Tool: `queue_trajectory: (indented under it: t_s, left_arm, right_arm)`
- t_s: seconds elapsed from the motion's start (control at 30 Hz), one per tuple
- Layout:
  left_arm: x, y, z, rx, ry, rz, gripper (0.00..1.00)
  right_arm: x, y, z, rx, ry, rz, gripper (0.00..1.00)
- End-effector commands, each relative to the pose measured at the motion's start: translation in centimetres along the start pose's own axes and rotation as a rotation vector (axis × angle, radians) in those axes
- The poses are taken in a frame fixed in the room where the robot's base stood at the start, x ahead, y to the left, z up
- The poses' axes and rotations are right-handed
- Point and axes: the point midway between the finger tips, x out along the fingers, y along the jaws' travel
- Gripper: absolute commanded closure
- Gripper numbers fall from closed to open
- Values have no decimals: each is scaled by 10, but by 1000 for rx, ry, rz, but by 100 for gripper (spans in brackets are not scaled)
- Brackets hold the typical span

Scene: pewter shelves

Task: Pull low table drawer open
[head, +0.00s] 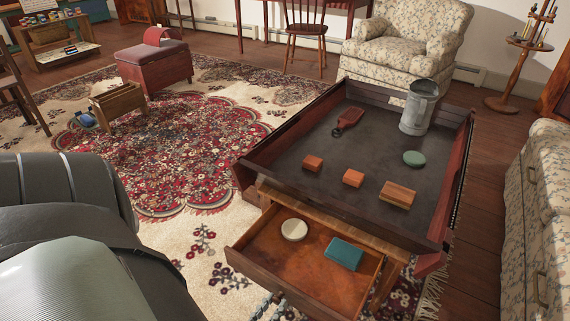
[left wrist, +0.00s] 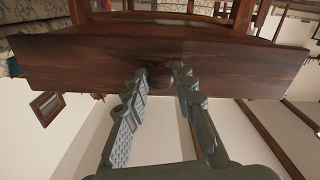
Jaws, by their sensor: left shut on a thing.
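The low table (head: 320,208) has a dark tray-like top with raised sides. Its wooden drawer (head: 296,265) stands well out from the near side, open at the top. Inside lie a round cream object (head: 294,229) and a teal box (head: 343,253). In the left wrist view the brown drawer front (left wrist: 85,62) spans the picture. In the head view a bit of the gripper (head: 274,298) shows at the drawer front. My right gripper is out of view.
On the tabletop are a metal pitcher (head: 419,107), a red paddle-like object (head: 348,120), small orange blocks (head: 353,178) and a green disc (head: 414,158). A floral sofa (head: 545,200) stands at right. Patterned rug (head: 190,230) lies clear left of the drawer.

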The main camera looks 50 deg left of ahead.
Motion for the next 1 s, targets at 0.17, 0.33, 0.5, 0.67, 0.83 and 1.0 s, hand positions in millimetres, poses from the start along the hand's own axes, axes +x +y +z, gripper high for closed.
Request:
queue_trajectory:
  t_s: [0.17,0.33,0.5,0.67,0.83,1.0]
  left_arm:
    - [-19,0,0,-1,-1,-2,100]
    - [-26,0,0,-1,1,-1,100]
    - [-27,0,0,-1,1,-1,100]
    - [-27,0,0,0,0,-1,100]
    - [-27,0,0,0,0,-1,58]
    - [-27,0,0,0,1,-1,53]
  right_arm:
    - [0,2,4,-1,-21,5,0]
    - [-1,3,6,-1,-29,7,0]
    - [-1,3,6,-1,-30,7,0]
    - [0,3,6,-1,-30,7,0]
    - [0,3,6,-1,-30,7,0]
    - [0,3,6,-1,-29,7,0]
